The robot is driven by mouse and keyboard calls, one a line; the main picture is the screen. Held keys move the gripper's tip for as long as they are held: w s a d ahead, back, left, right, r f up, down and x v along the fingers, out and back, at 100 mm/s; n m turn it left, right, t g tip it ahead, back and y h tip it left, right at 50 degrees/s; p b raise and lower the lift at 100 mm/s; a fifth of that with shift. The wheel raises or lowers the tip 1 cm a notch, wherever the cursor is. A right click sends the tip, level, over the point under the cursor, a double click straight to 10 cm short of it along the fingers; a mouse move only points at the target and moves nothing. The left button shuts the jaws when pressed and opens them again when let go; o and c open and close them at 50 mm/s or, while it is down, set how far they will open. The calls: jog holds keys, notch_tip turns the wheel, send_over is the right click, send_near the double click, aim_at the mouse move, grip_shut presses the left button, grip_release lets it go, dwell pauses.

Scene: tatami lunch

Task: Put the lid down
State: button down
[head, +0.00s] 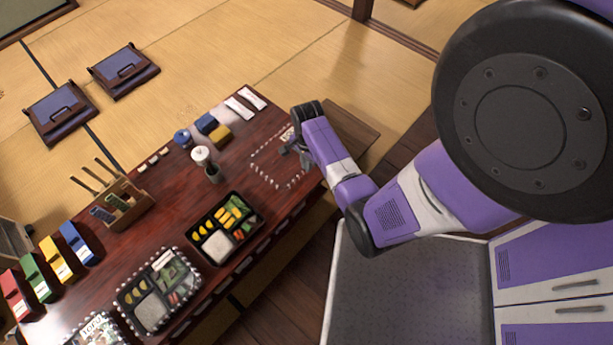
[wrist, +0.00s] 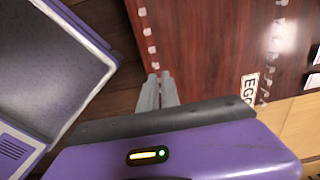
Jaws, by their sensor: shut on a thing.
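A clear lid, marked out by a dotted white rim (head: 254,167), is at the right end of the dark red table (head: 240,112). My gripper (head: 287,148) is at the lid's upper right edge, shut on it. In the wrist view the gripper's fingertips (wrist: 161,80) close together at the dotted rim (wrist: 147,34), with red wood showing through the lid. I cannot tell whether the lid touches the table. An open black bento box (head: 203,228) with rice, yellow and green food stands to the lower left of the lid.
A small white-topped jar (head: 201,156), blue and yellow blocks (head: 213,127) and white packets (head: 246,103) stand near the lid.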

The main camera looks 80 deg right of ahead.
notch_tip(320, 180, down, 8)
jog(key=shift+r+b, duration=0.2)
jog(key=shift+b, duration=0.9)
jog(key=shift+f, duration=0.2)
jog(key=c, duration=1.6)
grip_release()
